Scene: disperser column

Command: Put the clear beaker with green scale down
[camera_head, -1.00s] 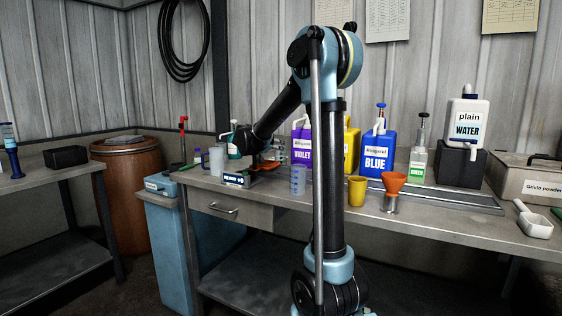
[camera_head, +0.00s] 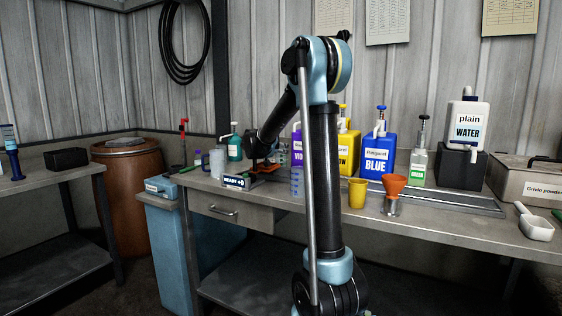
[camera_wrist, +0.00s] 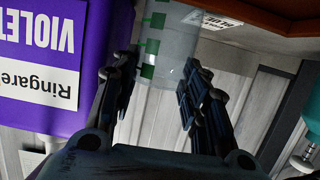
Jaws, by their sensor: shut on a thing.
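The clear beaker with green scale (camera_wrist: 172,45) is between the fingers of my gripper (camera_wrist: 148,72) in the wrist view, with green marks along its side. My gripper is shut on it. In the head view my gripper (camera_head: 260,158) is at the left part of the bench, just above the orange plate (camera_head: 268,168) behind the READY box (camera_head: 237,181). The beaker is hard to make out there. Whether its base touches anything is not clear.
The violet container (camera_wrist: 45,60) stands close beside my gripper in the wrist view. A beaker with blue marks (camera_head: 297,182), a yellow cup (camera_head: 357,192) and an orange funnel (camera_head: 394,186) stand to the right on the bench. A frosted cup (camera_head: 217,163) and teal bottle (camera_head: 235,146) are at left.

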